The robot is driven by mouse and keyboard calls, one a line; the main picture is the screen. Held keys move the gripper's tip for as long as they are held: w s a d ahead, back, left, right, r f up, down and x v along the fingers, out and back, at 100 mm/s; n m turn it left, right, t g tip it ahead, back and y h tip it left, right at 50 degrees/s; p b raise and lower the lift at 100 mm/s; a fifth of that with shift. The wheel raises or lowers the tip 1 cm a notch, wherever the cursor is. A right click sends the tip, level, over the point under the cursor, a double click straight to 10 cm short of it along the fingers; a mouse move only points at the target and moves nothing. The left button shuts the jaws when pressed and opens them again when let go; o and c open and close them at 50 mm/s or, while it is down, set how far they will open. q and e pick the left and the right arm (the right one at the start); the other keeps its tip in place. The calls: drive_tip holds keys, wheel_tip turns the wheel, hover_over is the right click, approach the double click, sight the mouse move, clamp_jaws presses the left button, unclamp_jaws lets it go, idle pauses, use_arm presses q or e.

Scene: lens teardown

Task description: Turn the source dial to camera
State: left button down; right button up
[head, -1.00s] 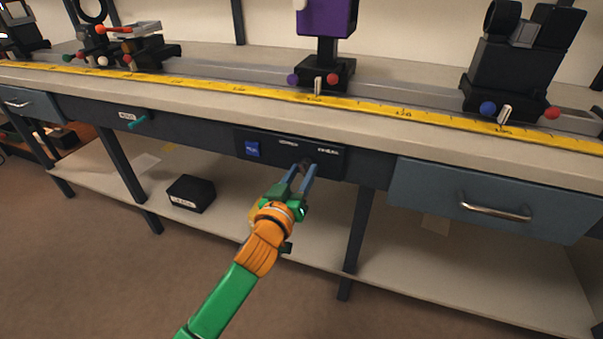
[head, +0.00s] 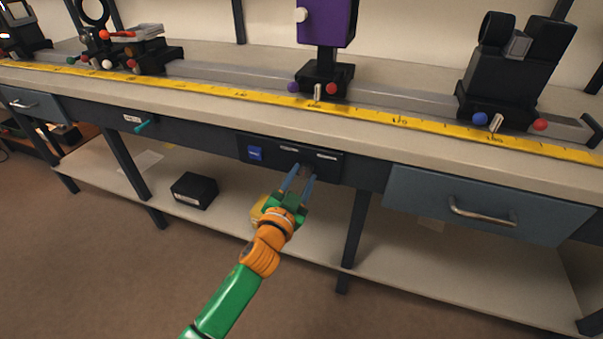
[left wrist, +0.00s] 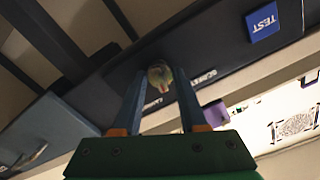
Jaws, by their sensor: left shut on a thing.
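The source dial (left wrist: 160,73) is a small rounded knob on the dark front panel (head: 245,143) under the bench edge. In the left wrist view it sits between the tips of my left gripper (left wrist: 158,76), which is shut on it. In the head view, the left gripper (head: 301,172) reaches up to the panel's lower part, and the dial is hard to make out there. Two pale labels sit above the fingertips, too small to read in the head view. My right gripper is not in view.
A blue TEST button (head: 254,153) is left of the dial. A drawer (head: 420,199) with a metal handle is to the right, and a teal lever (head: 143,127) to the left. The lower shelf holds a black box (head: 194,190). Optical mounts stand on the rail above.

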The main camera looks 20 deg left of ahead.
use_arm(q)
drive_tip(key=shift+m+p, duration=0.45)
drive_tip(key=shift+m, duration=1.15)
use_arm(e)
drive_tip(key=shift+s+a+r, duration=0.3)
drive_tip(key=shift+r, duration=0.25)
use_arm(q)
drive_tip(key=shift+m, duration=0.3)
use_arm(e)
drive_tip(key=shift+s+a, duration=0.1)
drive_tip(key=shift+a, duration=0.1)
use_arm(q)
drive_tip(key=shift+c, duration=2.2)
unclamp_jaws()
